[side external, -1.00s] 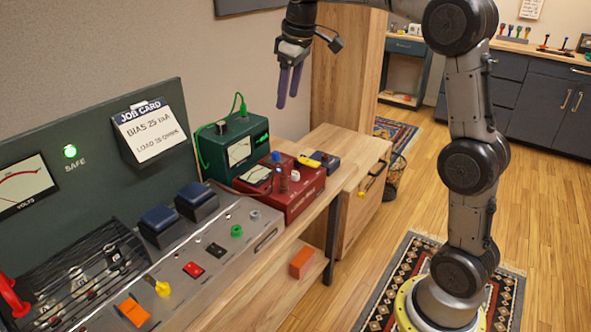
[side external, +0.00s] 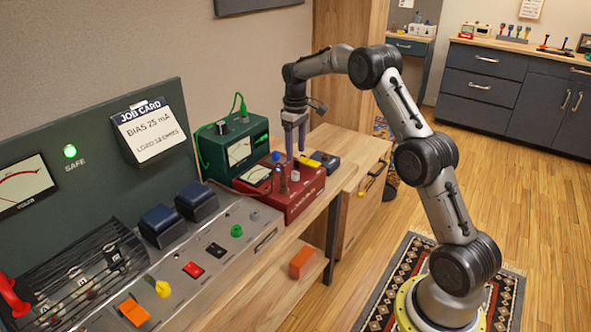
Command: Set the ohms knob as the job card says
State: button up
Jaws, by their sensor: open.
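The job card (side external: 148,130) on the green panel at left reads "BIAS 25 mA" and a LOAD line in ohms whose number I cannot read surely. A red box (side external: 304,201) with small knobs and posts on top stands on the bench, beside the green meter box (side external: 238,143). I cannot read which control is the ohms knob. A blue-topped part (side external: 276,157) and a small pale knob (side external: 295,175) show on the red box. My gripper (side external: 295,155) points down, open, over the back part of the red box. Whether its fingertips touch anything is unclear.
A dark blue block (side external: 325,161) with a yellow part lies just right of the red box. A green cable rises from the green box. The sloped console (side external: 200,250) with switches and two blue blocks fills the left.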

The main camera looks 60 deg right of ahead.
aim_at(295, 175)
notch_tip(295, 175, down, 8)
jog(key=shift+r, duration=0.15)
dwell(0.3)
grip_shut()
